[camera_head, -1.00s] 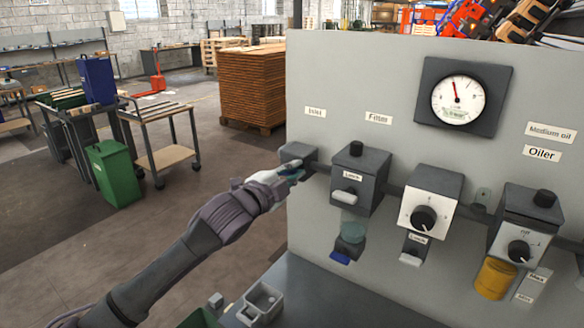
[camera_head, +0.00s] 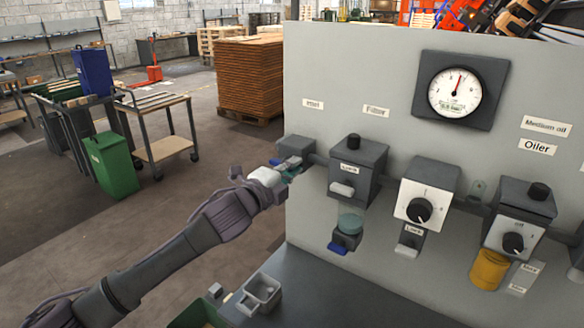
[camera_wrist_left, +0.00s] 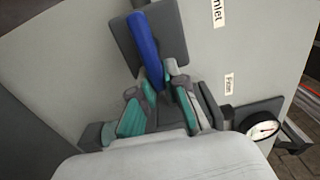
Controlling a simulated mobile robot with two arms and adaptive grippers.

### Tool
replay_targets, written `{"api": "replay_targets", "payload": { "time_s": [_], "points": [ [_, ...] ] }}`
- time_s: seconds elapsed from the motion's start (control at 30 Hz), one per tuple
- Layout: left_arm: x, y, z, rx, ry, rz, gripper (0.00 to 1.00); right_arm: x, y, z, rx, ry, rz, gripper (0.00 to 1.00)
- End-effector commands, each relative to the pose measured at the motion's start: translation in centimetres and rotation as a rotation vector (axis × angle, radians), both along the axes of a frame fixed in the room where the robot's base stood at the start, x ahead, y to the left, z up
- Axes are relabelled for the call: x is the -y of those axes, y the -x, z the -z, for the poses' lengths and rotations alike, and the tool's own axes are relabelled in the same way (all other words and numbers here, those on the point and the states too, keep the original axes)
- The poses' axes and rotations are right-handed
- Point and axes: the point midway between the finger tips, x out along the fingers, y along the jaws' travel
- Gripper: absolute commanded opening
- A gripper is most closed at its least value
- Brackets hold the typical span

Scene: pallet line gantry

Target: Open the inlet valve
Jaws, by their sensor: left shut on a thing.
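The inlet valve is a dark grey block (camera_head: 297,145) at the left end of the row on the grey panel, under the "Inlet" label (camera_head: 313,103). Its blue lever (camera_wrist_left: 146,48) shows clearly in the left wrist view, running from the dark valve body down between the teal finger pads. My left gripper (camera_head: 287,170) is at the valve and shut on the lever; it also shows in the wrist view (camera_wrist_left: 163,95). In the head view the fingers hide most of the lever. My right gripper is not in view.
The filter (camera_head: 357,170), a regulator with a black knob (camera_head: 427,190) and the oiler (camera_head: 520,218) stand right of the valve. A pressure gauge (camera_head: 461,92) is above. A small grey tray (camera_head: 262,290) lies below on the bench.

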Motion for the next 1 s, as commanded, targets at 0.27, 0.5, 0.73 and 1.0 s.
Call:
{"api": "replay_targets", "payload": {
  "time_s": [0.27, 0.5, 0.73, 1.0],
  "points": [
    [0.0, 0.0, 0.3, -0.003, -0.003, 0.0, 0.26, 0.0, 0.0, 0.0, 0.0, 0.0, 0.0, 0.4],
    [0.0, 0.0, 0.1, -0.002, -0.001, 0.0, 0.39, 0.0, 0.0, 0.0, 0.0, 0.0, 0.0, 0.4],
    [-0.5, 0.5, 0.1, -0.001, -0.001, 0.0, 0.39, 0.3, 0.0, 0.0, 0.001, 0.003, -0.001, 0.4],
    [-3.5, 4.7, 0.2, -0.002, -0.003, 0.0, 0.39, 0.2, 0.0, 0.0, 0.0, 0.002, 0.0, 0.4]
  ]
}}
